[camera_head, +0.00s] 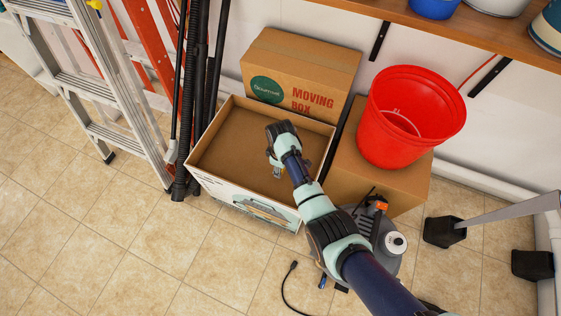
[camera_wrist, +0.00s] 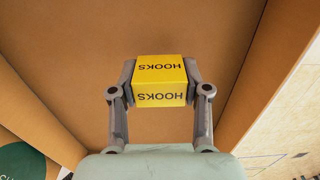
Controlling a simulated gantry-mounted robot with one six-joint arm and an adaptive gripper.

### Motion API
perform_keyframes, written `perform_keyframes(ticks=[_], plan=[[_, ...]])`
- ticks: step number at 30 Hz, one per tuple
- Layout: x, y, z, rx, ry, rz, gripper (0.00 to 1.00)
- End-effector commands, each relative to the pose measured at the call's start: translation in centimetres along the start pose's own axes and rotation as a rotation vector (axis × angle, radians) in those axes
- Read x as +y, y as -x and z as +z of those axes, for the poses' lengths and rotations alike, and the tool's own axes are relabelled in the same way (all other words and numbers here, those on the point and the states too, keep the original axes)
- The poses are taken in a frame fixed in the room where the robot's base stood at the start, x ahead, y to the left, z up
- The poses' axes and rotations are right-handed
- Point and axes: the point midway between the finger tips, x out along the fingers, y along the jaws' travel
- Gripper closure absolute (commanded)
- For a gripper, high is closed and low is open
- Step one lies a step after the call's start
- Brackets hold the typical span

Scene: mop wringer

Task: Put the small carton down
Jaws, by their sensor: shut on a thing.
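The small carton (camera_wrist: 160,80) is yellow with the word HOOKS in dark letters, seen in the wrist view. My gripper (camera_wrist: 161,82) is shut on it, one finger against each side. In the head view my gripper (camera_head: 278,172) is over the open box (camera_head: 193,172), a shallow cardboard box with a brown inside and a printed white front. The arm and gripper mostly hide the carton there. The box floor shows bare around it. I cannot tell whether the carton touches the floor of the box.
A closed moving box (camera_head: 300,68) stands behind the open box. A red bucket (camera_head: 410,115) sits on another carton (camera_head: 375,180) to the right. A ladder (camera_head: 95,90) and black poles (camera_head: 195,100) stand at the left. A grey machine (camera_head: 385,235) is close by my arm.

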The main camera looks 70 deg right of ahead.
Motion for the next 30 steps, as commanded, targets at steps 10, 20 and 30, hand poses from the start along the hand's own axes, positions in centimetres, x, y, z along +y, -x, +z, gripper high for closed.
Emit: perform_keyframes(ticks=[10,20,30], plan=[[0.0,-3.8,0.0,-0.001,0.000,-0.001,0.87],[-0.1,-4.2,0.0,-0.001,0.000,-0.001,0.40],[-0.1,-4.1,0.0,-0.001,0.000,-0.001,0.28]])
